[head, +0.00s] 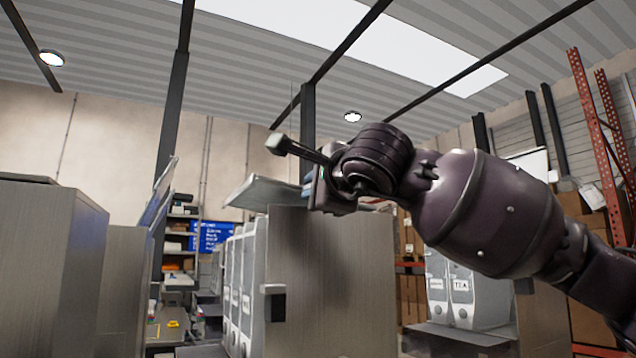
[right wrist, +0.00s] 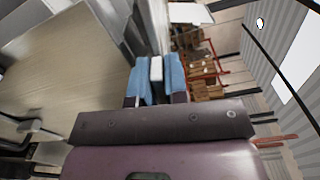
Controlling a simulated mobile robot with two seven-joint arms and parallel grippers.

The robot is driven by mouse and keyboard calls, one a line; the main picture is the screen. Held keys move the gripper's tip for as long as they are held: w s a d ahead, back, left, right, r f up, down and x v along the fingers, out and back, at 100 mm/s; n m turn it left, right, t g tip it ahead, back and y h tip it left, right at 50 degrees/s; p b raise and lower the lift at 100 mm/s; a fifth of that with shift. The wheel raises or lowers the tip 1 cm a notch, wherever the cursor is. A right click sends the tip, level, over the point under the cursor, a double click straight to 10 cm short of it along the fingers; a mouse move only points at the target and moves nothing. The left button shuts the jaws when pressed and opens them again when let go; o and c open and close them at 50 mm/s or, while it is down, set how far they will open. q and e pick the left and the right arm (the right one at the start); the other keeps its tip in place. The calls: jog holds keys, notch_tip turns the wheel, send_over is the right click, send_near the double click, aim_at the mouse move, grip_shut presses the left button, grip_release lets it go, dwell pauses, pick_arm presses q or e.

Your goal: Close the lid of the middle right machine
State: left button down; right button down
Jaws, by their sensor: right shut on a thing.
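A grey machine (head: 330,290) stands in the middle of the head view, side panel towards me, with pale dispenser fronts along its left. Its flat grey lid (head: 262,193) is raised and tilted above the top. My right gripper (head: 308,188) is at the lid's right end, its fingertips mostly hidden by my wrist. In the right wrist view, the blue finger pads (right wrist: 158,82) are closed on a narrow pale piece (right wrist: 157,70), apparently part of the lid. My left gripper is not in view.
More grey machines stand at the left (head: 45,270), one with a steeply raised lid (head: 158,195). Another machine with white dispenser fronts (head: 450,290) stands behind my right arm. Shelves (head: 180,240) and a blue screen (head: 210,235) are farther back.

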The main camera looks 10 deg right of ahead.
jog(key=shift+f, duration=0.15)
dwell(0.3)
jog(key=c, duration=1.1)
grip_release()
jog(key=shift+c, duration=0.2)
jog(key=shift+f, duration=0.1)
jog(key=shift+f, duration=0.25)
